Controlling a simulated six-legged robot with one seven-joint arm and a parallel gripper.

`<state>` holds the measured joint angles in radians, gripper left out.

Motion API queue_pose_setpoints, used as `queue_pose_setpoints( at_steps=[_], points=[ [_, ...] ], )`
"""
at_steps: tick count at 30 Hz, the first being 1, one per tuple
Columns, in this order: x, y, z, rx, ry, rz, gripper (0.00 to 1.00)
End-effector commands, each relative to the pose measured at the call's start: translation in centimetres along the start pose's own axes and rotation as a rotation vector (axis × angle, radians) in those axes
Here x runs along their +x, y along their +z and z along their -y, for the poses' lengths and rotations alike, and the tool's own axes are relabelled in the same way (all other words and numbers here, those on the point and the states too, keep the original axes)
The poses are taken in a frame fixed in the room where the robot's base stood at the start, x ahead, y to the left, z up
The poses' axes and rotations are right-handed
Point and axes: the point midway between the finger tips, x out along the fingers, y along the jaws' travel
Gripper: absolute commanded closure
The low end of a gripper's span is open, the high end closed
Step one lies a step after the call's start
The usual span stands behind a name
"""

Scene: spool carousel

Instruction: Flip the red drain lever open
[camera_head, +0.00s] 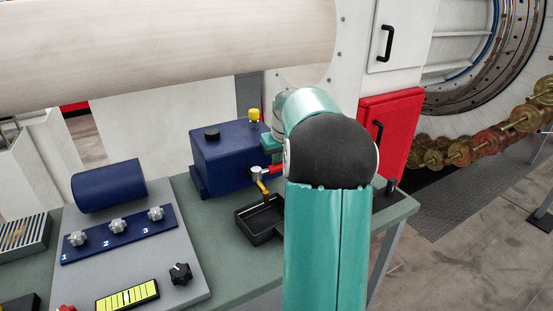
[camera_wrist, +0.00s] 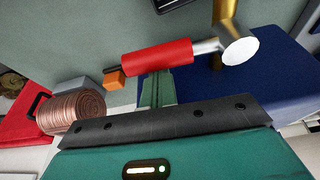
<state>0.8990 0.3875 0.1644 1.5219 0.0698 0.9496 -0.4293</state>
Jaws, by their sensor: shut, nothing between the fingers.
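The red drain lever (camera_wrist: 157,58) lies roughly sideways in the wrist view, on a metal stem joined to a round silver valve body (camera_wrist: 238,48). In the head view a small part of the red lever (camera_head: 277,169) shows right of the valve (camera_head: 260,173), above a brass spout (camera_head: 264,189). My arm hides the rest. My gripper (camera_wrist: 157,76) is shut and empty, with its teal fingertips right at the lever's edge near its middle. I cannot tell whether they touch it. The valve is on the blue tank (camera_head: 225,155).
A black drip tray (camera_head: 262,220) sits on the green bench below the spout. A control panel (camera_head: 130,240) with knobs is at left. The wrist view shows a copper spool (camera_wrist: 75,113) and a small orange block (camera_wrist: 115,80) near the lever's free end.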

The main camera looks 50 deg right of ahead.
Motion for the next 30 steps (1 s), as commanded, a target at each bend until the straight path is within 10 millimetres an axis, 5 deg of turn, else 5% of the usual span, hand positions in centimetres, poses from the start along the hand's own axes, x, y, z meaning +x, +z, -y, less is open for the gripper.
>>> queue_pose_setpoints(
  at_steps=[14, 30],
  points=[
    [-0.3, 1.1, -0.2, 0.121, 0.040, 0.003, 1.00],
    [-1.5, 4.7, 0.4, 0.579, 0.187, 0.001, 1.00]
  ],
)
